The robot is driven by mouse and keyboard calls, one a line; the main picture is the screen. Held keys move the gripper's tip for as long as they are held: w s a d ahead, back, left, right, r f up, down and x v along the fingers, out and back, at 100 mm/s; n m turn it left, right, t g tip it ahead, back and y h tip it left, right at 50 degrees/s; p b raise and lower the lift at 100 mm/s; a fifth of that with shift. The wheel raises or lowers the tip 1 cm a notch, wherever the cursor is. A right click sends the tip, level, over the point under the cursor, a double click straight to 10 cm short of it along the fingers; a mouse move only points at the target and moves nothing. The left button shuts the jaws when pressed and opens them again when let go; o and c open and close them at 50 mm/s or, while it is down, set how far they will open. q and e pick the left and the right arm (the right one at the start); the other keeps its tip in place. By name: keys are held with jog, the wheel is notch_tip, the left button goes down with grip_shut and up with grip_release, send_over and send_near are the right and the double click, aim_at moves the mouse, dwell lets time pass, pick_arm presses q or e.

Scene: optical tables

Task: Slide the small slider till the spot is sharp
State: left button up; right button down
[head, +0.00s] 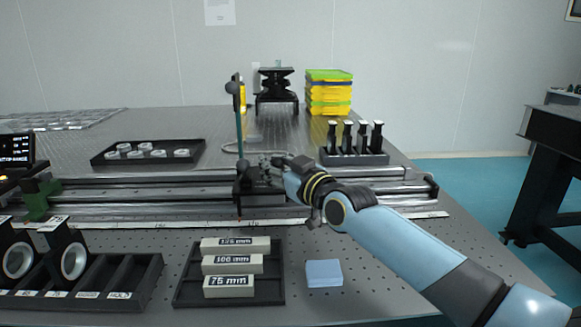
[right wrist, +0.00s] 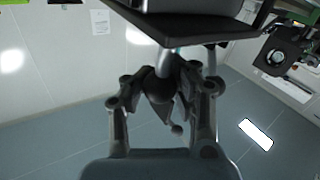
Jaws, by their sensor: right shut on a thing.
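The small slider (head: 245,185) is a dark carriage on the long metal rail (head: 150,194), near its middle. A thin upright plate (head: 239,130) stands over it, seen nearly edge-on. No light spot can be made out. My right gripper (head: 270,165) reaches in from the right and is at the slider's upper right side. In the right wrist view my right gripper (right wrist: 165,95) is shut on a dark rounded part under a silvery post (right wrist: 164,58); its fingers partly hide that part. My left gripper is not in view.
A green carriage (head: 40,197) is on the rail's left. A stand of dark posts (head: 355,157) is behind the rail at right.

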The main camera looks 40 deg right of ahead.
aim_at(245, 171)
jog(key=w+a, duration=0.1)
jog(key=a, duration=0.1)
jog(key=w+a, duration=0.1)
jog(key=a, duration=0.1)
jog(key=w+a+f+b, duration=0.1)
jog(key=a, duration=0.1)
jog(key=shift+w, duration=0.1)
jog(key=c, duration=1.6)
grip_release()
jog(key=o, duration=0.5)
jog(key=shift+s+a+r, duration=0.2)
jog(key=shift+s+r, duration=0.05)
jog(key=shift+r, duration=0.05)
jog(key=shift+c, duration=0.2)
jog(key=shift+o, duration=0.8)
jog(key=shift+w+d+r, duration=0.1)
jog(key=shift+w, duration=0.05)
